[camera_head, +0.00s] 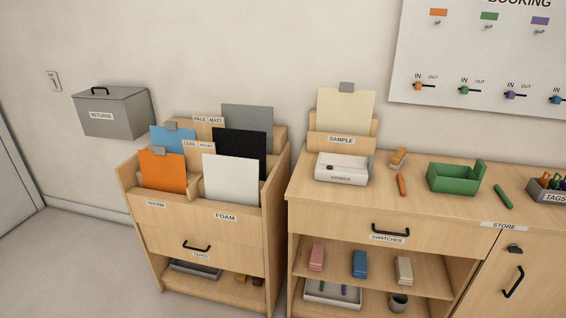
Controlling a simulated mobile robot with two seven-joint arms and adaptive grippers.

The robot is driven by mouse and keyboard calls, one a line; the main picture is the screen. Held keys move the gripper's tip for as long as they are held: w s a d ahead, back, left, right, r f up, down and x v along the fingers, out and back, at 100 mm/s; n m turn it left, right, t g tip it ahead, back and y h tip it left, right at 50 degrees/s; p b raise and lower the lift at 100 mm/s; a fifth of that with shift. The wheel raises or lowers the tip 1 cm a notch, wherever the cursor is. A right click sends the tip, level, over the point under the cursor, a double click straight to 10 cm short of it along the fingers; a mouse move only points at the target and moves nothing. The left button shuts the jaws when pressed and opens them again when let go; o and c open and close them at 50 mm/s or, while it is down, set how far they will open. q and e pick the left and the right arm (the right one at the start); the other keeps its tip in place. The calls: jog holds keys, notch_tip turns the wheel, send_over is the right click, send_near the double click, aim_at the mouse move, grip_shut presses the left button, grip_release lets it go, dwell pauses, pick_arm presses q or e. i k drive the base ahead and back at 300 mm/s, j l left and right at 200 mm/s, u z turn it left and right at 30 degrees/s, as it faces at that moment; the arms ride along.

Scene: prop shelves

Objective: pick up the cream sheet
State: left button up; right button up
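The cream sheet (345,108) stands upright in the wooden sample holder (342,145) on top of the right cabinet, against the wall. A small grey clip or tab (347,87) sits at its top edge. Its lower edge is hidden behind the holder's front, which carries a SAMPLE label (341,140). Neither of my grippers shows in the head view.
A white box (341,168) stands in front of the holder. A sheet rack (160,240) with orange, blue, black, white and grey sheets stands left.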

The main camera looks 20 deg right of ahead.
aim_at(345, 111)
jog(key=i+l+u, duration=0.2)
jog(key=i+l, duration=0.6)
jog(key=i, duration=0.15)
